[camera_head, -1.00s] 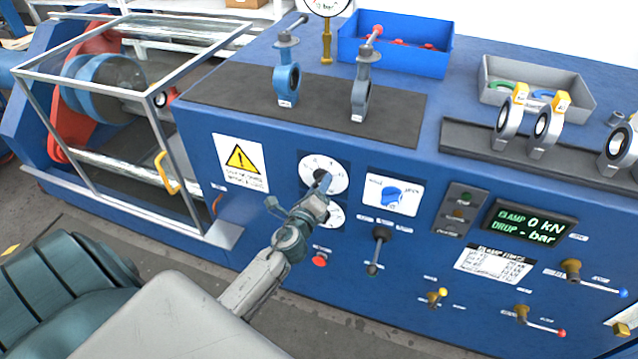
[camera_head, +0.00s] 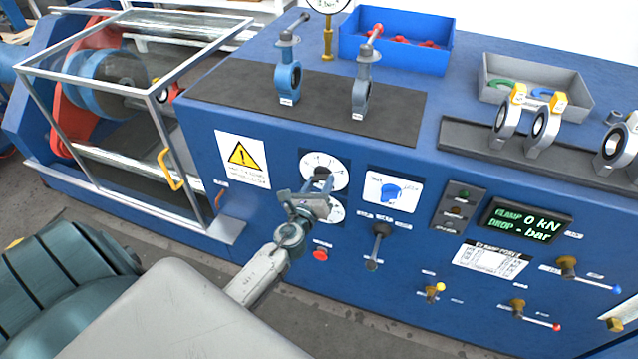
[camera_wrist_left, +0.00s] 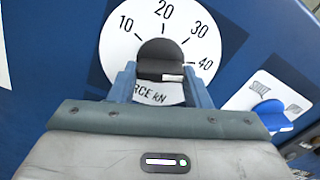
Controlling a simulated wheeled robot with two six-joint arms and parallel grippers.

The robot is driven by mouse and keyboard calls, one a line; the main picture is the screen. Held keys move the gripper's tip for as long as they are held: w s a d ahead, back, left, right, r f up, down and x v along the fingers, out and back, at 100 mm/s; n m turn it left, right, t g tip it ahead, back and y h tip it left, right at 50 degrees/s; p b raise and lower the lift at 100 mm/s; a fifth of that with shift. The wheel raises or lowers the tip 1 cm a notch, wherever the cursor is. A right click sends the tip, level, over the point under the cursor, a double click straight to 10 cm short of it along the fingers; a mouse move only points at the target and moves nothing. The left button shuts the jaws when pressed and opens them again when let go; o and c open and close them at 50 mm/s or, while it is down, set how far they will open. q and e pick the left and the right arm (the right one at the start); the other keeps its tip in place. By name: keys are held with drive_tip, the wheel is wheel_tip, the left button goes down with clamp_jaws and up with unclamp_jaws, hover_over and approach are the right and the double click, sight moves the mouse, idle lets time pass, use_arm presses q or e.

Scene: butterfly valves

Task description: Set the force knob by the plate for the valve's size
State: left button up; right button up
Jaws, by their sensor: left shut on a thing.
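The force knob (camera_wrist_left: 160,58) is a dark round knob on a white dial marked 10, 20, 30, 40 and "FORCE kN". My left gripper (camera_head: 316,180) is shut on it, one blue finger on each side in the left wrist view (camera_wrist_left: 160,84). A small white mark shows on the knob's lower edge; I cannot tell its setting. The limits plate (camera_head: 491,260) is white with small, unreadable lines. The display (camera_head: 528,223) reads clamp 0 kN, drop - bar. A blue valve (camera_head: 289,82) and a grey valve (camera_head: 361,90) stand on the dark mat. My right gripper is out of view.
A second dial (camera_head: 337,211) lies just below the knob. A blue switch (camera_head: 390,192), a lever (camera_head: 379,243) and a red button (camera_head: 320,255) are close by. A framed guard cage (camera_head: 160,110) stands left. More valves (camera_head: 542,130) stand in a rack at right.

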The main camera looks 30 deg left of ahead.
use_arm(q)
drive_tip(key=shift+f, duration=0.15)
drive_tip(key=o, duration=1)
drive_tip(key=b+v, duration=0.2)
drive_tip(key=v, duration=0.9)
drive_tip(key=shift+b, duration=0.4)
drive_tip(key=shift+w, duration=0.1)
